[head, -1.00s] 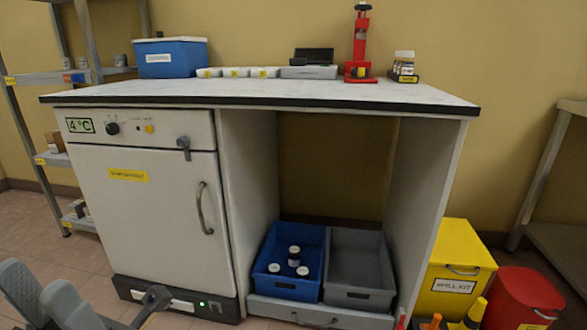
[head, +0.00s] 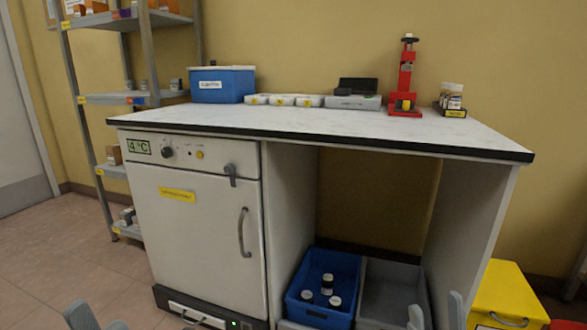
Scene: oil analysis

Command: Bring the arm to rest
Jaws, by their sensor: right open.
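My right gripper (head: 436,312) is at the bottom edge, in front of the grey bin. Its two grey fingertips stand apart with nothing visible between them. The rest of both arms is out of view.
A white-topped bench (head: 330,125) carries a blue box (head: 223,88), white trays and a red stand (head: 404,85). Below are a white cabinet (head: 200,245), a blue bin (head: 350,276) with dark bottles, a grey bin (head: 395,285). A yellow bin (head: 508,295) stands right; open floor lies left.

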